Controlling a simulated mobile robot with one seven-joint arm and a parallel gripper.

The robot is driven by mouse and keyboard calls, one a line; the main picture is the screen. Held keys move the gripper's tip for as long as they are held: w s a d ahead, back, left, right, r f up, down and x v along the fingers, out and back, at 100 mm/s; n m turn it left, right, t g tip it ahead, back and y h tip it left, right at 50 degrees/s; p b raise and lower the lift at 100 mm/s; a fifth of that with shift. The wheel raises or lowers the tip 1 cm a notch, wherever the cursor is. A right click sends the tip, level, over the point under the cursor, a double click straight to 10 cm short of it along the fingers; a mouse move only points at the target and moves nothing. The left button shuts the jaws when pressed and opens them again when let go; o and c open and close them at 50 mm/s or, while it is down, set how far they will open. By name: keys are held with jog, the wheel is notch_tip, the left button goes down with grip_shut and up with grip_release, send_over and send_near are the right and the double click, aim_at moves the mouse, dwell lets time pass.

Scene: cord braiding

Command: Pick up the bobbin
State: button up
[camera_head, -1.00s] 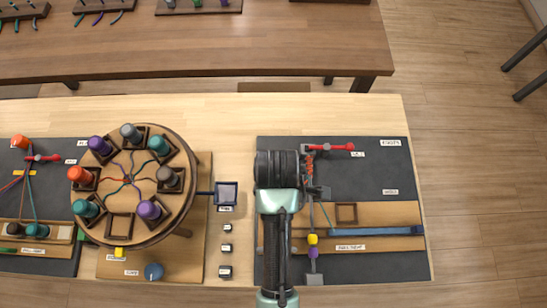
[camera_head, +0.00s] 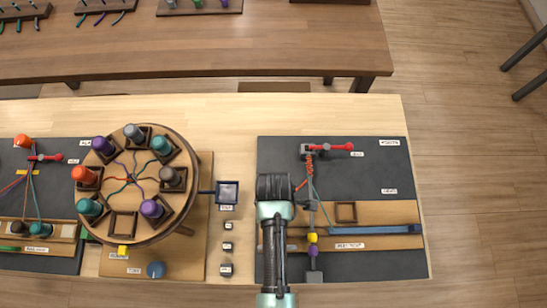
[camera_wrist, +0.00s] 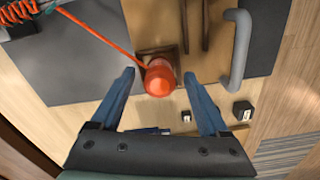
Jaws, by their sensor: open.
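An orange bobbin (camera_wrist: 160,78) stands in a dark square holder (camera_wrist: 143,54) in the wrist view. An orange cord (camera_wrist: 95,35) runs from it to the upper left, toward a red-orange coil (camera_wrist: 20,10). My gripper (camera_wrist: 160,75) is open, with one blue finger to each side of the bobbin; I cannot tell whether either touches it. In the head view my arm's dark end hides this bobbin and the fingers. The coil (camera_head: 309,165) shows there beside my arm.
A round braiding stand (camera_head: 185,150) with several coloured bobbins is at left. A small dark tray (camera_head: 227,193) stands between it and my arm. A grey curved handle (camera_wrist: 238,50) rises right of the bobbin. A blue bar (camera_head: 380,229) lies at right.

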grip_shut()
dwell(0.4)
